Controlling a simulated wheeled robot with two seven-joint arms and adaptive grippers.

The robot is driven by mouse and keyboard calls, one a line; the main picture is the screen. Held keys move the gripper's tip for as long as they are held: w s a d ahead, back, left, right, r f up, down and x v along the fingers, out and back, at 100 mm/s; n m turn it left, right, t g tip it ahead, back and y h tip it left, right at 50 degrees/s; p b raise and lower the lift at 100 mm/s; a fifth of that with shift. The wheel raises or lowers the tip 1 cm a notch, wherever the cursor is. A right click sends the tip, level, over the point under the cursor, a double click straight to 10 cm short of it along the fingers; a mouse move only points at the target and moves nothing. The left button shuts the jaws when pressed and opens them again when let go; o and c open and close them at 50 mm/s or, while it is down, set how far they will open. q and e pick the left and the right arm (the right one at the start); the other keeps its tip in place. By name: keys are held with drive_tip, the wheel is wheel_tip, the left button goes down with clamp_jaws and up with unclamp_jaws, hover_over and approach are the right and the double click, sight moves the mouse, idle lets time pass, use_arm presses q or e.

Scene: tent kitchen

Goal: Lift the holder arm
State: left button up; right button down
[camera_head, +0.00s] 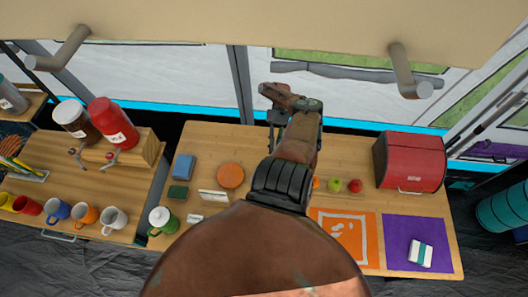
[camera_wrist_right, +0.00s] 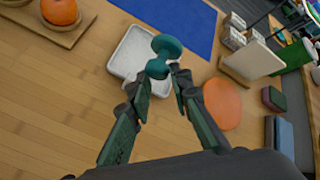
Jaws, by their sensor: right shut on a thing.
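A teal piece (camera_wrist_right: 166,52) with two rounded ends and a narrow neck shows in the right wrist view. It is between the fingertips of my right gripper (camera_wrist_right: 161,78), which is shut on it. I cannot tell whether this piece is the holder arm or part of it. A white square tray (camera_wrist_right: 124,62) lies on the table below and behind the piece; I cannot tell whether they touch. In the head view my right arm reaches up the middle and hides the piece and the tray. My left gripper is not in view.
An orange disc (camera_head: 231,175), a blue block (camera_head: 183,167) and a white-and-green mug (camera_head: 161,220) stand left of my arm. Fruit (camera_head: 355,185), a red bread box (camera_head: 408,160), an orange mat (camera_head: 347,258) and a purple mat (camera_head: 440,260) are on the right.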

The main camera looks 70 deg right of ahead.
drive_tip(key=shift+s+f+b, duration=0.3)
drive_tip(key=shift+s+f, duration=0.1)
drive_tip(key=shift+s, duration=0.4)
drive_tip(key=c, duration=2.2)
unclamp_jaws()
drive_tip(key=o, duration=0.4)
drive_tip(key=shift+s+d, duration=0.1)
drive_tip(key=shift+d, duration=0.1)
drive_tip(key=shift+c, duration=0.2)
drive_tip(key=shift+o, duration=0.5)
drive_tip(key=shift+w+r, duration=0.2)
drive_tip(key=shift+w, duration=0.15)
wheel_tip(320, 180, up, 10)
drive_tip(key=shift+f, duration=0.1)
